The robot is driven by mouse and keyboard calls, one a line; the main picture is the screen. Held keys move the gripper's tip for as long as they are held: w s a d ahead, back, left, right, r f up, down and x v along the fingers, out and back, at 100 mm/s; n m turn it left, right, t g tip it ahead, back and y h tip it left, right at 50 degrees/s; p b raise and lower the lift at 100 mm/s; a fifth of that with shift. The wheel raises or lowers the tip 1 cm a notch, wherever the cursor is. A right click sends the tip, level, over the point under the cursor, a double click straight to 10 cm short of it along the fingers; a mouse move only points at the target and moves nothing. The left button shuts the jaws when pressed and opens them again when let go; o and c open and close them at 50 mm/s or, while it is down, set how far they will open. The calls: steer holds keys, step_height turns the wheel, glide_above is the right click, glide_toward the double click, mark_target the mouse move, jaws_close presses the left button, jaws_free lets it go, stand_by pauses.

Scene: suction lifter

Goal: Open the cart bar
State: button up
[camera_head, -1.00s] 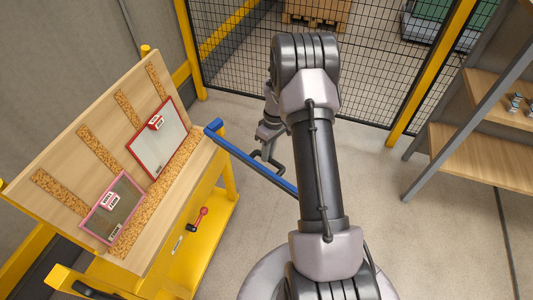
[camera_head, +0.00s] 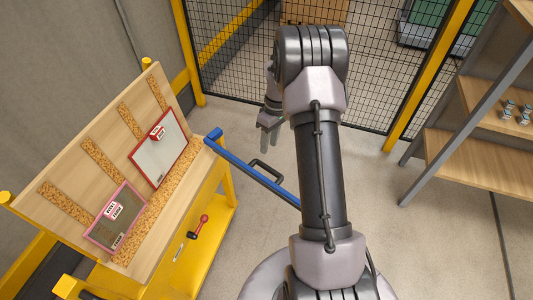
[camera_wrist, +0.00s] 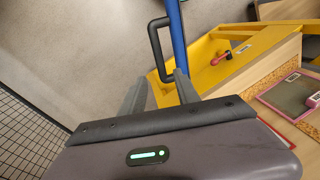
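The cart bar is a blue bar (camera_head: 245,167) with a black loop handle (camera_head: 267,170) on its side. It runs from the yellow cart's corner out over the floor to behind my arm, which hides its other end. My gripper (camera_head: 268,140) hangs beyond the handle, apart from it, with its two fingers spread and nothing between them. In the wrist view, the open gripper (camera_wrist: 160,88) shows below the black handle (camera_wrist: 155,45) and the blue bar (camera_wrist: 178,35).
The yellow cart (camera_head: 208,245) carries a tilted wooden rack (camera_head: 95,110) with two framed panels. A red-knobbed lever (camera_head: 199,226) is on the cart's side. A mesh fence (camera_head: 235,60) stands behind, and wooden shelves (camera_head: 475,165) stand at right. Floor between bar and shelves is clear.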

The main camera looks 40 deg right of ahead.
step_height(320, 180, up, 8)
steer(key=d+p, duration=0.1)
steer(key=p, duration=0.1)
steer(key=shift+w+d, duration=0.2)
steer(key=shift+d, duration=0.1)
steer(key=shift+r, duration=0.1)
